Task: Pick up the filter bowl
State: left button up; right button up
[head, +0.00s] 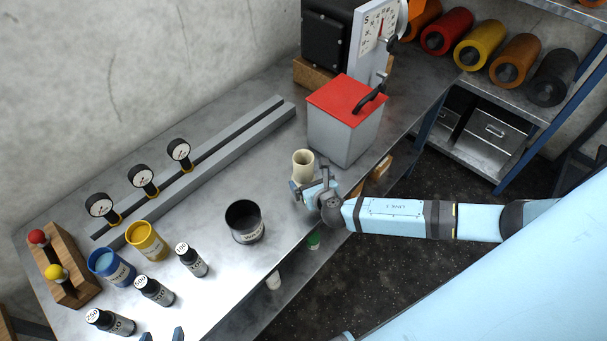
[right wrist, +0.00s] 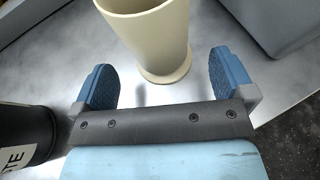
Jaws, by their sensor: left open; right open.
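The cream, open-topped cup that I take to be the filter bowl (head: 303,164) stands upright on the metal bench, in front of the grey box with the red lid. My right gripper (head: 312,186) is open just on the near side of it. In the right wrist view the bowl (right wrist: 150,35) is ahead of the open blue fingers (right wrist: 163,82), roughly between them, with bare bench showing between bowl and palm. The bowl's top is cut off there. My left gripper (head: 162,335) shows only as two separated blue fingertips at the bottom edge of the head view, open and empty.
The red-lidded box (head: 345,130) stands close behind the bowl. A black WASTE pot (head: 245,222) is to its left. Blue (head: 112,268) and yellow (head: 147,241) cups, dark bottles (head: 155,291) and a grey rail (head: 200,170) occupy the left. Bare bench lies between pot and bowl.

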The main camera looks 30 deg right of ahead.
aim_at(307, 179)
pick_arm(q)
notch_tip(307, 179, down, 4)
jog(key=b, duration=0.3)
jog(key=shift+s+d+f, duration=0.1)
jog(key=shift+s+d, duration=0.05)
pick_arm(e)
jog(key=x, duration=0.4)
jog(key=shift+w+f, duration=0.25)
jog(key=shift+f, duration=0.15)
jog(key=shift+r, duration=0.1)
jog(key=shift+c, duration=0.2)
jog(key=c, duration=1.1)
pick_arm(q)
jog(key=shift+r, duration=0.2)
pick_arm(e)
jog(key=shift+c, duration=0.3)
jog(key=shift+r, duration=0.15)
